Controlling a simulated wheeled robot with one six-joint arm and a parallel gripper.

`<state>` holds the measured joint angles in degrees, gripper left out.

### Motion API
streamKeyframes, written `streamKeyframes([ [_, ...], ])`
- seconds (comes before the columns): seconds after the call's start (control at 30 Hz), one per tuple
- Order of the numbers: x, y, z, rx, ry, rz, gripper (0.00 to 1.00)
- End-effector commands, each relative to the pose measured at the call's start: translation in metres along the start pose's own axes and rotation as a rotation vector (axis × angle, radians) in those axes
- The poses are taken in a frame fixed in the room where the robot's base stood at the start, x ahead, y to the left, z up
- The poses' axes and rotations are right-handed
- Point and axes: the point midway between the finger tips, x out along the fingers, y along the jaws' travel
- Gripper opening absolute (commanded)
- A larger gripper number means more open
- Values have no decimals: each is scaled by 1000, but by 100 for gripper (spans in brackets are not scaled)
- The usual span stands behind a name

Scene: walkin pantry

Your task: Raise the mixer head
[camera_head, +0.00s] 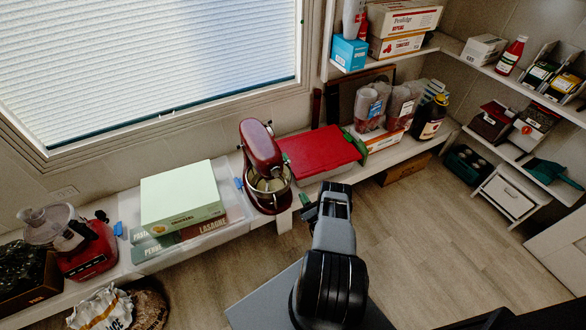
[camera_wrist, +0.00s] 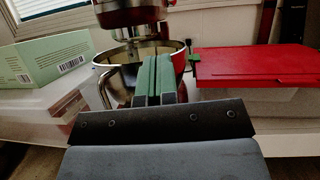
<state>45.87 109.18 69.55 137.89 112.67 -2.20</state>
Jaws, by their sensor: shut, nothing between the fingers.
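The red stand mixer (camera_head: 262,150) stands on the low shelf below the window, with its head over a metal bowl (camera_head: 270,192). In the wrist view the underside of the mixer head (camera_wrist: 130,14) shows at the top, with a shaft reaching down into the bowl (camera_wrist: 118,78). A gap shows between head and bowl rim; I cannot tell the head's exact tilt. My gripper (camera_wrist: 154,78) is shut and empty, its green fingers in front of the bowl. In the head view my gripper (camera_head: 308,208) is to the right of the bowl. I cannot tell whether it touches the mixer.
A red-lidded container (camera_head: 318,152) is right of the mixer. A pale green box (camera_head: 182,195) lies on a clear bin to its left, and a red food processor (camera_head: 85,250) stands farther left. Loaded shelves (camera_head: 470,60) fill the right. The wooden floor (camera_head: 430,230) is clear on the right.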

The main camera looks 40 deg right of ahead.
Motion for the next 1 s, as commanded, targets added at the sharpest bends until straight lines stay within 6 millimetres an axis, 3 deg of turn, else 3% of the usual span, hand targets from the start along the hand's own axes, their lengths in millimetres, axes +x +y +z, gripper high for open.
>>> streamKeyframes([
  [0.17, -4, -6, -6, -14, -12, -39, 0],
  [0.7, 16, -5, -9, -12, -8, -35, 0],
  [1.0, 80, -6, -1, -12, -12, -33, 0],
])
